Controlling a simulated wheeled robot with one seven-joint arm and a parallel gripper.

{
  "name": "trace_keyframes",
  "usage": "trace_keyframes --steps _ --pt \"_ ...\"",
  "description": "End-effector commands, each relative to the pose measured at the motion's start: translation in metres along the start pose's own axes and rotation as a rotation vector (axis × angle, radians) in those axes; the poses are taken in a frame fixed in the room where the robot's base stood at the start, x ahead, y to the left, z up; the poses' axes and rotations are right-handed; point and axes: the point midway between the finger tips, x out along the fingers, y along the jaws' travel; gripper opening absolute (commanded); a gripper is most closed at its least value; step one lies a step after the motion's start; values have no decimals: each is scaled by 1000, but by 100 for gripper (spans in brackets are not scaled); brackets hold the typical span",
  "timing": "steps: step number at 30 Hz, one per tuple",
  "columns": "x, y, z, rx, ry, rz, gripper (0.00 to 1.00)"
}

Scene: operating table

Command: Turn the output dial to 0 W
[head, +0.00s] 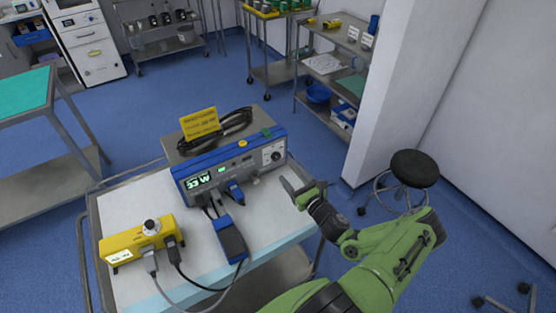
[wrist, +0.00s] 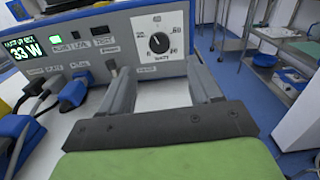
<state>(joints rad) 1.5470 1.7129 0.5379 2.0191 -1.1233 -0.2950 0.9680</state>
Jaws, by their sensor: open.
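The output dial (wrist: 159,43) is a black knob on a white scale plate marked WATT, at the right end of the blue and grey unit's front. In the head view the dial (head: 274,156) faces my arm. The unit's display (head: 199,180) reads about 33 W in green; it also shows at the left of the wrist view (wrist: 22,55). My gripper (head: 298,187) is open and empty in front of the unit's right end. In the wrist view its two fingers (wrist: 163,82) point at the panel, below the dial and apart from it.
The unit stands on a white-topped cart (head: 190,230). A yellow box (head: 138,243), a blue device (head: 231,240) and cables lie in front of it. A black stool (head: 414,168) stands right.

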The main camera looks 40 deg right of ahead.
Motion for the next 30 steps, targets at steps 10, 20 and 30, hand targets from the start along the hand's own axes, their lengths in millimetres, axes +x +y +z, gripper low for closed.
trace_keyframes --steps 10,20,30 --pt "80 1 -1 -5 0 3 63" --pt "95 1 0 -1 1 2 63" --pt "95 1 0 -2 1 2 21"
